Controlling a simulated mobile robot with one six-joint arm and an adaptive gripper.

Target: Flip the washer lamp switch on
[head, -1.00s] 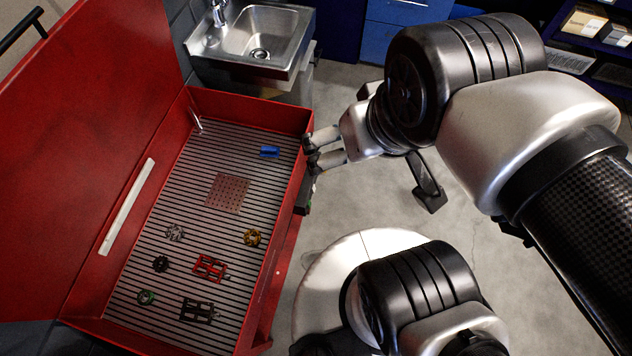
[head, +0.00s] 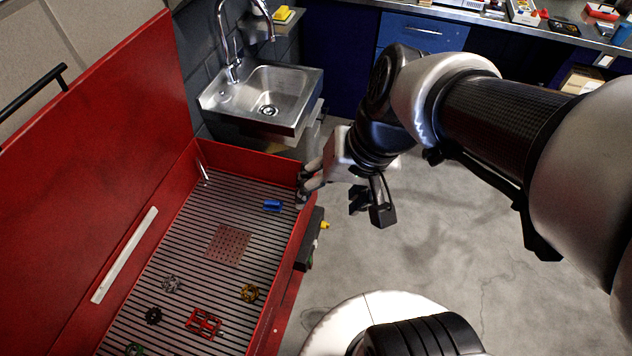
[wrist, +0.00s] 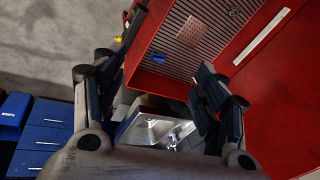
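The parts washer is a red tub with a ribbed floor and a raised red lid (head: 90,150). A white strip (head: 124,255), perhaps the lamp, runs along the lid's inner side. A dark box (head: 309,242) with a small yellow piece (head: 325,225) sits on the tub's outer right side. It may carry the switch, but its setting is too small to tell. A yellow and green piece (wrist: 120,38) shows beside the tub in the wrist view. My gripper (head: 307,186) is at the tub's far right rim, beyond the box. Its fingers (wrist: 165,85) are spread with nothing between them.
A blue part (head: 272,205), a perforated plate (head: 228,246), a red pedal (head: 204,323) and several small gears lie in the tub. A steel sink (head: 268,95) with a tap stands behind it. Blue drawers (head: 424,34) are at the back. Grey floor (head: 470,230) to the right is clear.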

